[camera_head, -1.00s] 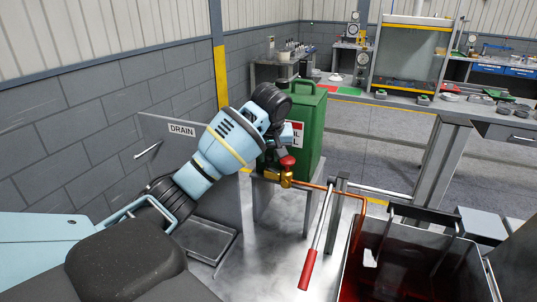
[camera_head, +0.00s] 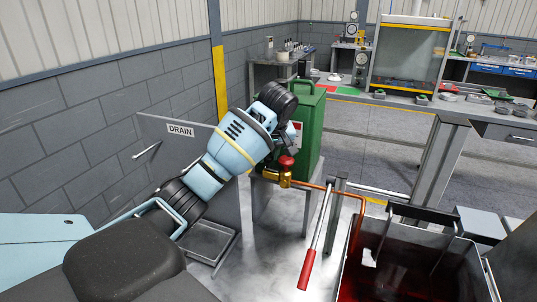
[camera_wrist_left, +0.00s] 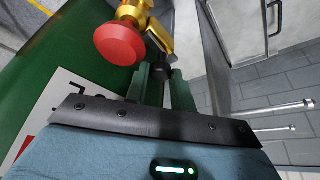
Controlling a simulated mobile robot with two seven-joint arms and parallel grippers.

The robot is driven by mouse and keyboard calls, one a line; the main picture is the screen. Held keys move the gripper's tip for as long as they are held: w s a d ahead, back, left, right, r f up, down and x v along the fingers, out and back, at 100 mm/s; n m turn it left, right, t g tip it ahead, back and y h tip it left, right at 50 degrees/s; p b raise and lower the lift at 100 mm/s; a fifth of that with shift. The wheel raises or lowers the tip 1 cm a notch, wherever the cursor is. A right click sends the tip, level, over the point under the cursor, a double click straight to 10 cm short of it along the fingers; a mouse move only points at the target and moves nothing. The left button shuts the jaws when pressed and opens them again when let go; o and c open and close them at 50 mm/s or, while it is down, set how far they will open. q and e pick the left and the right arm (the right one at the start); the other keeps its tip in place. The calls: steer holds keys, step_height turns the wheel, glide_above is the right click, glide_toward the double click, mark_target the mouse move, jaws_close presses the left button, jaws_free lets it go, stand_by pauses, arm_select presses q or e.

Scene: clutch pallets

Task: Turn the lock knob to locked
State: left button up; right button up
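A brass valve (camera_head: 285,179) with a red knob (camera_head: 286,162) on top sits at the near foot of a green can (camera_head: 311,130). In the left wrist view the red knob (camera_wrist_left: 120,43) and brass body (camera_wrist_left: 150,22) are close, with a small black round knob (camera_wrist_left: 159,71) below them. I cannot tell which one is the lock knob. My left gripper (camera_wrist_left: 164,82) has its two fingers apart, with the black knob at their tips; whether they grip it is unclear. In the head view my left wrist hides the fingers. My right gripper is not in view.
A copper pipe (camera_head: 345,190) runs right from the valve to a tank (camera_head: 400,222) of dark red liquid. A red-handled lever (camera_head: 307,268) stands in front. Benches lie at the back.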

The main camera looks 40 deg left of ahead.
arm_select(q)
steer(key=o, duration=0.4)
steer(key=shift+c, duration=0.2)
steer(key=shift+r, duration=0.15)
steer(key=shift+v, duration=3.8)
